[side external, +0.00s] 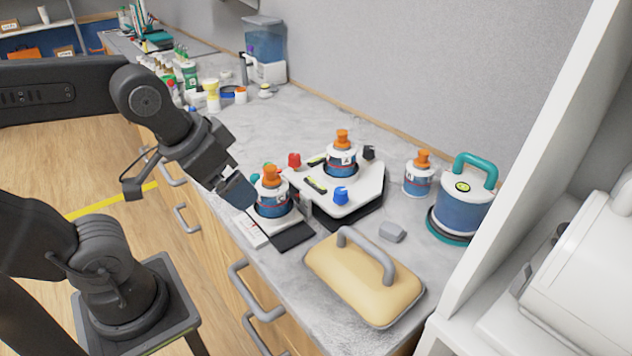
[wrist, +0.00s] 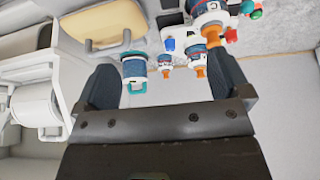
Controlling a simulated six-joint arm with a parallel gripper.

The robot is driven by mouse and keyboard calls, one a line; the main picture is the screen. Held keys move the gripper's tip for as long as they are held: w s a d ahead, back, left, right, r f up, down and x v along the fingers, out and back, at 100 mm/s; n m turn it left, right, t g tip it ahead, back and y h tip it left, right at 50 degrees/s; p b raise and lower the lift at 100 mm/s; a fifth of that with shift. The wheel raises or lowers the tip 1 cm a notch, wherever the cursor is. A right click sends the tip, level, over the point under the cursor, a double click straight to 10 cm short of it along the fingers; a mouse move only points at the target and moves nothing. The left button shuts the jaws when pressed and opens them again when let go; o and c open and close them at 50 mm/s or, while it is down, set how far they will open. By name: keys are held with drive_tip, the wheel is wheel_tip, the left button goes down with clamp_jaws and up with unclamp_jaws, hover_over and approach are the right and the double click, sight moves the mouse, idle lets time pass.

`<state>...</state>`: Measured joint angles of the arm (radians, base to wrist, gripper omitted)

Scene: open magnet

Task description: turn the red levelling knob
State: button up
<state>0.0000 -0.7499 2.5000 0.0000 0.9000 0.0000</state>
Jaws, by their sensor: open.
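A blue knob (side external: 341,195) and a black knob (side external: 369,152) sit at other corners. Two green bubble vials (side external: 316,184) lie on the platform, and an orange-capped bottle (side external: 341,160) stands on it. My gripper (side external: 238,192) is left of the red knob, apart from it in the picture, beside another orange-capped bottle (side external: 272,196). The wrist view shows my open gripper (wrist: 166,78) with nothing held, and a small red knob (wrist: 231,35) near the right finger.
A cream lid-like block with a grey handle (side external: 365,280) lies at the counter's front. A blue pot with a teal handle (side external: 464,210) and a third orange-capped bottle (side external: 419,176) stand right. A white cabinet (side external: 560,150) bounds the right. Bottles crowd the back left.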

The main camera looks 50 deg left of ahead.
drive_tip(key=shift+c, duration=0.2)
drive_tip(key=shift+w, duration=0.1)
drive_tip(key=shift+c, duration=0.7)
drive_tip(key=w+a+n+g, duration=0.1)
drive_tip(key=w+n, duration=0.1)
drive_tip(key=w+a+n+h, duration=0.1)
drive_tip(key=w+a+n, duration=0.1)
drive_tip(key=w+n, duration=0.1)
drive_tip(key=w+a+r+n+g, duration=0.1)
drive_tip(key=w+n, duration=0.1)
drive_tip(key=shift+w+a+n+g+h, duration=0.15)
drive_tip(key=shift+n+g+h, duration=0.15)
drive_tip(key=c, duration=0.5)
drive_tip(key=w+a+n+h, duration=0.1)
drive_tip(key=w+a+n, duration=0.3)
drive_tip(key=shift+w+a+f+n+g+h, duration=0.15)
drive_tip(key=shift+w+a+n+g+h, duration=0.15)
drive_tip(key=shift+w+g+h, duration=0.1)
drive_tip(key=w+a+f+n+h, duration=0.1)
drive_tip(key=w+a+n+h, duration=0.1)
drive_tip(key=w+a+n, duration=0.4)
drive_tip(key=n+t+h, duration=0.2)
drive_tip(key=n+h, duration=0.1)
drive_tip(key=n, duration=0.2)
approach(294, 155)
drive_tip(key=x, duration=1)
drive_tip(key=shift+d, duration=0.1)
drive_tip(key=shift+c, duration=0.2)
drive_tip(key=c, duration=0.9)
